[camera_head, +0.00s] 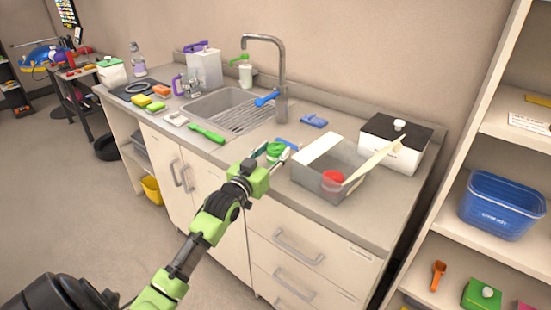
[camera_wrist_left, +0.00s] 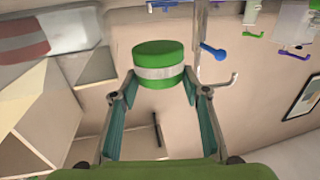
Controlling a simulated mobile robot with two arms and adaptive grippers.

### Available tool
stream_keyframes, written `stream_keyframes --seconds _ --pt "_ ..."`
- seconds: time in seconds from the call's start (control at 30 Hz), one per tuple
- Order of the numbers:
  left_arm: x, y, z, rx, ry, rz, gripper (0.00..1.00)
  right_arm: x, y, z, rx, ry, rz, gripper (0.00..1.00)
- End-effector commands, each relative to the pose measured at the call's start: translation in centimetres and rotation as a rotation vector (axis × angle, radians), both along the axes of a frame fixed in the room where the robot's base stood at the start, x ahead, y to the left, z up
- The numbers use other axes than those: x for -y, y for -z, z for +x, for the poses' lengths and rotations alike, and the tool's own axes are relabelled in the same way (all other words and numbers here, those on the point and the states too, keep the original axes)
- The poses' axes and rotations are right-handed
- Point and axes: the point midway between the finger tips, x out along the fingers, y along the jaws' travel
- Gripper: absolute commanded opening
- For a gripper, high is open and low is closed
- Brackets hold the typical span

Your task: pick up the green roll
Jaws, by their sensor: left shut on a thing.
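The green roll (camera_wrist_left: 160,64) has a pale band around its middle and sits between the two fingertips in the left wrist view. In the head view the roll (camera_head: 274,150) is small and partly hidden by the fingers, over the counter's front part between the sink and a grey bin. My left gripper (camera_head: 277,155) is shut on the roll. Whether the roll touches the counter is hard to tell. My right gripper is not in view.
The grey bin (camera_head: 316,178) with a red item stands right of the gripper, and a black-topped white box (camera_head: 392,144) behind it. The sink (camera_head: 228,108) with its tap (camera_head: 283,85) lies to the left. A green brush (camera_head: 206,133) lies by the sink's front edge.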

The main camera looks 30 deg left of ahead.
Motion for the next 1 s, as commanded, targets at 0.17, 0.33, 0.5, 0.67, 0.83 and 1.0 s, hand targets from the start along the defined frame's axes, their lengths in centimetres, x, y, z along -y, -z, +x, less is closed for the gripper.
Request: stream_keyframes --seconds 0.17,0.33,0.5,0.67,0.83,1.0 --pt "0.5 -2.9 -2.3 0.004 0.001 0.002 0.21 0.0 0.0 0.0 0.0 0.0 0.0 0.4" --pt "1.3 -4.7 -5.6 0.0 0.001 0.002 0.21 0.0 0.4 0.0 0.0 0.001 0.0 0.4" --pt "2.0 -6.2 -8.7 0.001 0.0 0.001 0.21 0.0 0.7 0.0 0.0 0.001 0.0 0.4" --pt "2.4 -7.1 -10.6 0.001 0.0 0.0 0.21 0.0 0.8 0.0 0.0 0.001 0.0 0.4" --pt "2.6 -7.6 -11.6 0.0 0.001 -0.001 0.21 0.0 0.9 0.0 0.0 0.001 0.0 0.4" --pt "2.8 -7.5 -11.8 -0.001 0.001 -0.001 0.21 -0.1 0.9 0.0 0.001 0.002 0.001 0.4"
